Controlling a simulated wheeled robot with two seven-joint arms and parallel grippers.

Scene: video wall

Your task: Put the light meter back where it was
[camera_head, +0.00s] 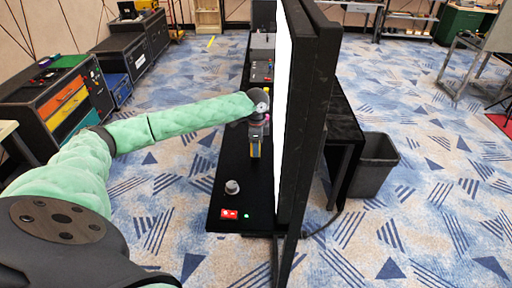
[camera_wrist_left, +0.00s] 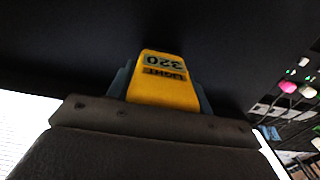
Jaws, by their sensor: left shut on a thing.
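The light meter (camera_wrist_left: 164,92) is yellow with grey sides and a small display reading 320, seen in the left wrist view. My left gripper (camera_wrist_left: 160,104) is shut on it. In the head view my left gripper (camera_head: 258,132) is above the black ledge (camera_head: 228,165) in front of the video wall (camera_head: 308,110). I cannot tell whether the meter touches the ledge. My right gripper is in neither view.
A control panel (camera_head: 262,70) with coloured buttons lies farther back. The tall video wall bounds the ledge on the right. A dark bin (camera_head: 374,165) stands behind it.

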